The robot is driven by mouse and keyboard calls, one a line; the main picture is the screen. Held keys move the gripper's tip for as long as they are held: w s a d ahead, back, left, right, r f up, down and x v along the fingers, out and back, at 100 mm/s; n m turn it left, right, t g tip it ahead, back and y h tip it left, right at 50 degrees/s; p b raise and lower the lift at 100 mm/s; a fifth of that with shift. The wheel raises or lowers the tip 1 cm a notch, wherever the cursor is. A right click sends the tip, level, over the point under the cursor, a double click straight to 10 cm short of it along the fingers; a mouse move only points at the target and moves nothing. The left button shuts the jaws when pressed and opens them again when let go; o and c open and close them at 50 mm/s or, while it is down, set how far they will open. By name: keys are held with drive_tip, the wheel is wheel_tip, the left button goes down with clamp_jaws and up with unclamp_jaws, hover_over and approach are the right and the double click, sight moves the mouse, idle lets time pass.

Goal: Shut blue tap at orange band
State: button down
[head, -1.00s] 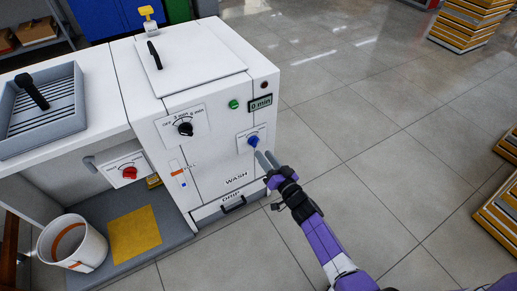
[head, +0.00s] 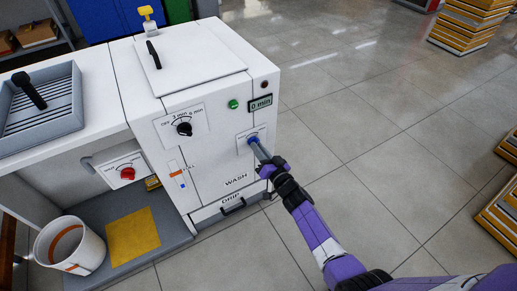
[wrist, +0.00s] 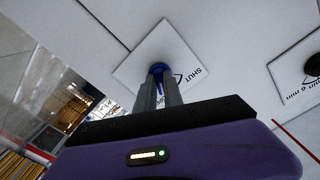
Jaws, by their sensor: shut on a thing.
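The blue tap (head: 252,140) sits on a white label plate on the front of the white wash machine (head: 215,150). In the wrist view the blue tap (wrist: 159,69) shows between the grey fingers, with the word SHUT on its plate (wrist: 185,62). My gripper (head: 258,149) is shut on the tap; it also shows in the wrist view (wrist: 160,90). The fingers hide part of the tap and plate.
A white bucket (head: 70,245) and yellow mat (head: 134,236) are at lower left.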

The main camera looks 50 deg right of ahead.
drive_tip(key=shift+n, duration=0.3)
drive_tip(key=shift+n+b, duration=0.75)
drive_tip(key=shift+n, duration=3.25)
drive_tip(key=c, duration=1.5)
unclamp_jaws()
drive_tip(key=shift+o, duration=0.2)
drive_tip(key=shift+s, duration=0.1)
drive_tip(key=p+v, duration=0.1)
drive_tip(key=v, duration=0.6)
drive_tip(key=shift+s+p, duration=0.3)
drive_tip(key=shift+s, duration=0.05)
